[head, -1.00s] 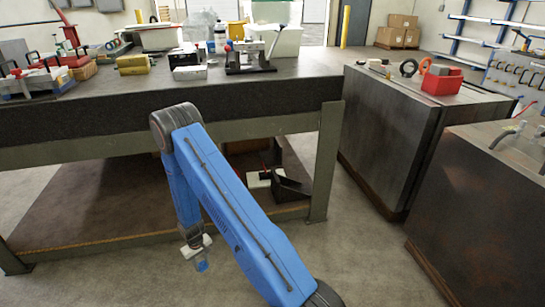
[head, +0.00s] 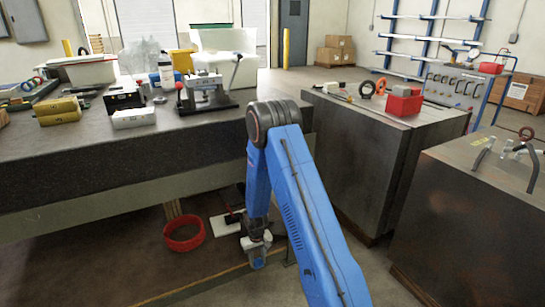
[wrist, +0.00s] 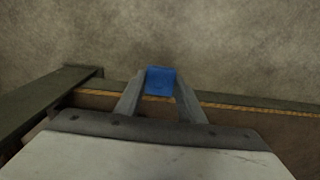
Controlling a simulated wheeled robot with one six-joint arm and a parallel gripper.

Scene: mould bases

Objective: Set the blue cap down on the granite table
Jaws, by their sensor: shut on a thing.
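The blue cap (wrist: 160,81) is between the two fingertips of my gripper (wrist: 159,88) in the wrist view, and the jaws are shut on it. In the head view my gripper (head: 257,262) hangs low at the end of my blue arm, in front of the table's lower edge and well below its top. The cap is hard to make out there. The granite table (head: 70,160) has a dark, thick top that spans the left and middle of the head view.
A grey vise-like tool (head: 208,92), a white-grey block (head: 134,118) and yellow blocks (head: 58,110) stand on the tabletop. Bare granite shows along its front edge. Dark steel blocks (head: 345,140) stand to the right.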

